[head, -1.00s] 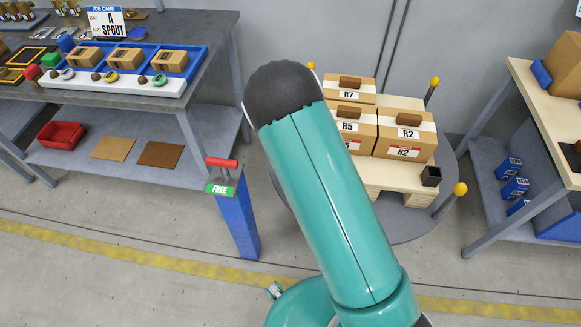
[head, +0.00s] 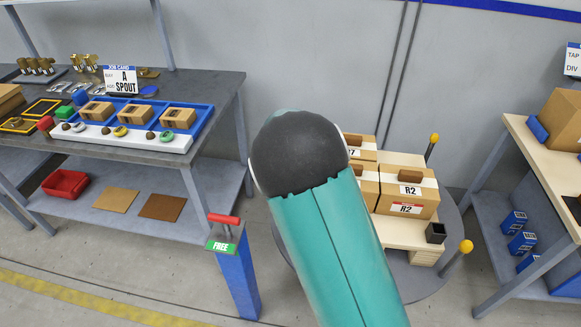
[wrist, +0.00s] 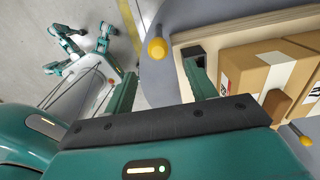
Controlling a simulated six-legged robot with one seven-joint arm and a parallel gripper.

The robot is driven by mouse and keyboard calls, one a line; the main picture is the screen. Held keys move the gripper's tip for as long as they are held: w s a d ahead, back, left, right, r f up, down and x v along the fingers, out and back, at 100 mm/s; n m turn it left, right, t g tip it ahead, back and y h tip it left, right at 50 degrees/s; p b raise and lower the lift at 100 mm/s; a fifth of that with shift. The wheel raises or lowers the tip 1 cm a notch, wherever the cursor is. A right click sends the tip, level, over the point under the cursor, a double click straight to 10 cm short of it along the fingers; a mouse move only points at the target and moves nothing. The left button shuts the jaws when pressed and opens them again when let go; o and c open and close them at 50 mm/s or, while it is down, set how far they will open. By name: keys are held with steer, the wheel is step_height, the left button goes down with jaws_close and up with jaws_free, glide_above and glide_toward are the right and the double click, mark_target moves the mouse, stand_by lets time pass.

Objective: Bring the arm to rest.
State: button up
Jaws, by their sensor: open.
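My gripper (wrist: 160,78) shows in the wrist view with its two fingers apart and nothing between them. It is above the edge of the round grey platform (wrist: 185,30) that bears a pallet (wrist: 250,28) of boxes. A cardboard box (wrist: 265,75) with a brown handle is to the right of the right finger. In the head view my teal arm with its dark rounded joint covers the middle, and it hides my gripper and part of the boxes.
The loaded pallet (head: 400,232) has yellow-topped posts (head: 465,246) around it. A blue post (head: 236,280) with a red handle and a FREE sign stands left of my arm. A workbench (head: 215,100) is at left, another bench (head: 530,140) at right.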

steer(key=s+d+r+n+t+y, duration=0.1)
steer(key=s+d+r+n, duration=0.2)
steer(key=s+r+n, duration=0.5)
steer(key=s+d+r+n+t+y, duration=0.1)
steer(key=s+d+r+n, duration=0.2)
steer(key=r, duration=0.9)
steer(key=s+d+r+n+t, duration=0.1)
steer(key=s+d+r+n, duration=0.1)
steer(key=s, duration=0.3)
steer(key=s+d+r+n+t+h, duration=0.1)
steer(key=s+r+n, duration=0.1)
steer(key=s+n, duration=0.2)
steer(key=s+d+r+n+t+h, duration=0.1)
steer(key=s+d+r+n, duration=0.1)
steer(key=s, duration=0.5)
steer(key=shift+s+d+r+n+t, duration=0.3)
steer(key=shift+r+n, duration=0.2)
steer(key=shift+n, duration=0.4)
steer(key=c, duration=0.4)
steer(key=shift+c, duration=0.2)
